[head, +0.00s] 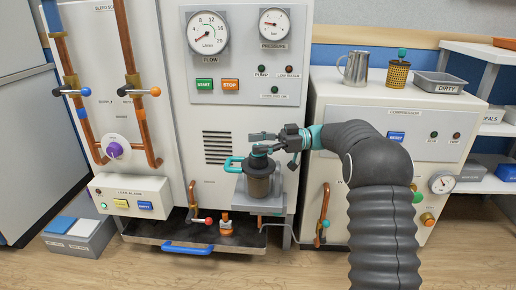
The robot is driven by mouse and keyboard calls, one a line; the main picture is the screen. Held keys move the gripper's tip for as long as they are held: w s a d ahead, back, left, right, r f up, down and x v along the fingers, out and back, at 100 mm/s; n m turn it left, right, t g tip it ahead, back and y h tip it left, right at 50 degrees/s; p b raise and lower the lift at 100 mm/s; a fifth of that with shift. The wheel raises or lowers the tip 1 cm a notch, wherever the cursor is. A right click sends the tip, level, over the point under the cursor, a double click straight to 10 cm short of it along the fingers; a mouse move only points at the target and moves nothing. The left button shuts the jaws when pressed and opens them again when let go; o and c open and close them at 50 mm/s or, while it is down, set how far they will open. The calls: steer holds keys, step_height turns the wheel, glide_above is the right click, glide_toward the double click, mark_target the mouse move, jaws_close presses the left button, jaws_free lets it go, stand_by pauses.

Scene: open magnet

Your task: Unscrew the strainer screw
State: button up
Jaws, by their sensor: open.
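The strainer housing (258,184) is a dark upright cylinder on a grey bracket at the front of the middle cabinet. A teal U-shaped handle (234,164) sticks out to its left near the top. A small teal part (259,151) on top of the housing looks like the strainer screw, partly hidden by my gripper. My gripper (264,143) comes in from the right, just above the housing top. It is open, with its fingers pointing left. I cannot tell whether a finger touches the teal part.
A drip tray (163,240) with a blue handle lies below the housing. A red-handled valve (197,216) stands above it. A metal jug (355,68), a gold mesh basket (397,76) and a grey DIRTY tray (437,87) sit on the right cabinet. Copper pipes run at left.

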step_height(320, 180, up, 8)
steer(key=shift+r, duration=0.25)
